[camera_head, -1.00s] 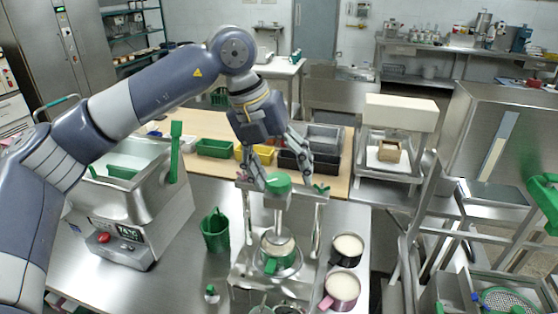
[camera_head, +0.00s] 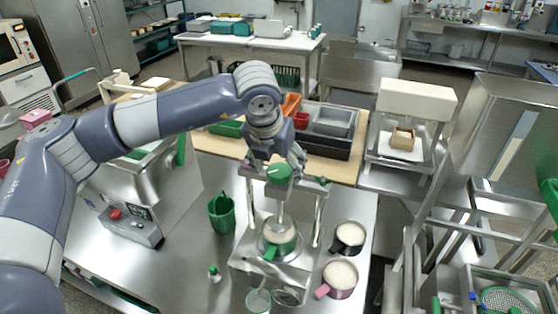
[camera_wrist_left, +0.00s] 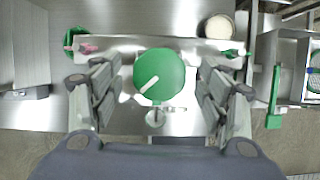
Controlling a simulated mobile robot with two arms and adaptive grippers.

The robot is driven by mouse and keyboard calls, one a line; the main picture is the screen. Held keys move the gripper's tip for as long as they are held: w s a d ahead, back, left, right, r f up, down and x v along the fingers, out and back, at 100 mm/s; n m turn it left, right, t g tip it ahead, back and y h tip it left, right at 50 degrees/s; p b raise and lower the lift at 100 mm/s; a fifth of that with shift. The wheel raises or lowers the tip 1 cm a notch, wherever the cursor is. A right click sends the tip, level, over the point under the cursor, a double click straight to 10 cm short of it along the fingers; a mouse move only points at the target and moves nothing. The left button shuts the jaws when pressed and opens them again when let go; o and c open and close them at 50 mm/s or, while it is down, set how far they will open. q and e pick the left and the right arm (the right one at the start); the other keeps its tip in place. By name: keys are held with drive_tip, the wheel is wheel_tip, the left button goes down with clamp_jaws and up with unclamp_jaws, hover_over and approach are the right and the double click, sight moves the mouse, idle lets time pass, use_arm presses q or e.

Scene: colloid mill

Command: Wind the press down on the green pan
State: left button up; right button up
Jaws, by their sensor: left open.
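The press (camera_head: 318,212) is a metal frame on the steel table, with a green round knob (camera_head: 279,173) on top of its vertical screw. The green pan (camera_head: 278,240) sits under the press plate, its green handle pointing toward the front. My left gripper (camera_head: 278,160) is above and just behind the knob in the head view. In the left wrist view the knob (camera_wrist_left: 159,75), with a white mark on it, lies between the two spread fingers, with gaps on both sides. My right gripper is not in view.
A green container (camera_head: 222,214) stands left of the press. A black pot (camera_head: 348,238) and a pink-handled pot (camera_head: 339,278) stand to its right. A machine with a red button (camera_head: 115,214) is at the left. Bins (camera_head: 331,122) stand behind.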

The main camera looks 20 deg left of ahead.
use_arm(q)
drive_tip(key=shift+f, duration=0.4)
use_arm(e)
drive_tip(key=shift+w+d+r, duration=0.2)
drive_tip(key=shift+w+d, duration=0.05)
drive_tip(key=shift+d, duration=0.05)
use_arm(q)
drive_tip(key=shift+w, duration=0.1)
drive_tip(key=shift+c, duration=0.6)
drive_tip(key=c, duration=0.9)
drive_tip(key=shift+c, duration=0.2)
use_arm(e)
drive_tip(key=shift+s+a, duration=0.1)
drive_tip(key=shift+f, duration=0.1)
